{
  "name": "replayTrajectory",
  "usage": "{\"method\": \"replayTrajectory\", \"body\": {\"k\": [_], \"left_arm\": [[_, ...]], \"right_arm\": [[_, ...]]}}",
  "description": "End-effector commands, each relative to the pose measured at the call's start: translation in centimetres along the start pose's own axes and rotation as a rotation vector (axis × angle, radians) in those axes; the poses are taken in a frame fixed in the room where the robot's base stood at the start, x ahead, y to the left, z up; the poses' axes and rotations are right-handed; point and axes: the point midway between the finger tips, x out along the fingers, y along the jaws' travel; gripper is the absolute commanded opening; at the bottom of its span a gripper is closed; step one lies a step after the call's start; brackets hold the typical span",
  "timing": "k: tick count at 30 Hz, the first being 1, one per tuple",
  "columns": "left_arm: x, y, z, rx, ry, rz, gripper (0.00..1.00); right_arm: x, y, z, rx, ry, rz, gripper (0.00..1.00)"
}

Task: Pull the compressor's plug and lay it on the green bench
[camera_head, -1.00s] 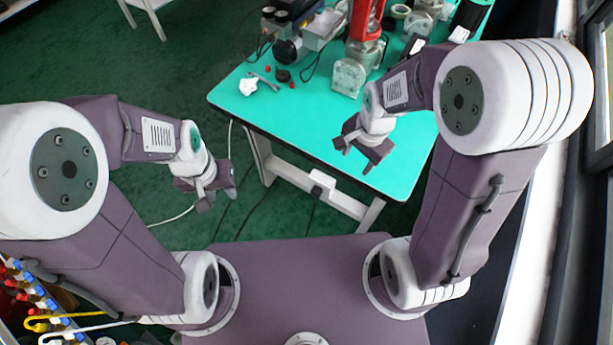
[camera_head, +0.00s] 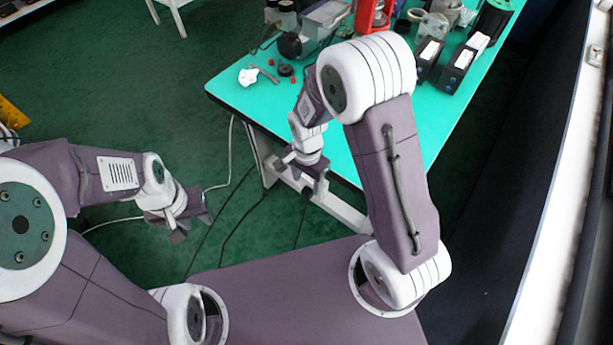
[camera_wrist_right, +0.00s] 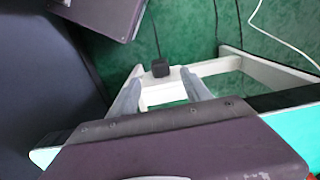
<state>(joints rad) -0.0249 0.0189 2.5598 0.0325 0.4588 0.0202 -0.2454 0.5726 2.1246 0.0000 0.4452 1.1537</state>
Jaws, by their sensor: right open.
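A small black plug (camera_wrist_right: 160,68) with a dark cable sits at the white crossbar (camera_wrist_right: 150,88) of the bench frame in the right wrist view. My right gripper (camera_head: 302,177) is open and empty. In the right wrist view its fingers (camera_wrist_right: 162,92) stand apart, with the plug beyond and roughly between their tips, apparently not touching. My left gripper (camera_head: 192,226) hangs over the floor at left, fingers apart and empty. I cannot tell which device is the compressor.
Black boxes (camera_head: 457,69) and other devices stand further back. Cables (camera_head: 228,208) run over the green floor.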

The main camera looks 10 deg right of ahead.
Motion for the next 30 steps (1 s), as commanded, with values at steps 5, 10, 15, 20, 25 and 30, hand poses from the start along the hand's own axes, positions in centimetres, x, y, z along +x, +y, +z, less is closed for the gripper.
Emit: {"method": "replayTrajectory", "body": {"k": [5, 10, 15, 20, 25, 30], "left_arm": [[1.3, 0.0, 0.1, 0.0, 0.0, 0.0, 0.36], [1.7, 0.0, 0.2, 0.0, 0.0, 0.0, 0.36], [1.7, 0.0, 0.2, 0.0, 0.0, 0.0, 0.36], [1.7, 0.0, 0.2, 0.0, 0.0, 0.0, 0.36], [1.7, 0.0, 0.2, 0.0, 0.0, 0.0, 0.36], [1.7, 0.0, 0.2, 0.0, 0.0, 0.0, 0.36]], "right_arm": [[4.0, 0.1, 0.0, 0.0, -0.001, 0.003, 0.56], [5.9, 0.0, 0.0, 0.0, 0.0, 0.001, 0.56], [6.4, 0.0, 0.0, 0.0, 0.0, -0.001, 0.56], [6.3, 0.0, 0.0, 0.0, 0.0, -0.001, 0.56], [6.3, 0.0, 0.0, 0.0, 0.0, -0.001, 0.09], [6.3, 0.0, 0.0, 0.0, 0.0, -0.001, 0.05]]}}
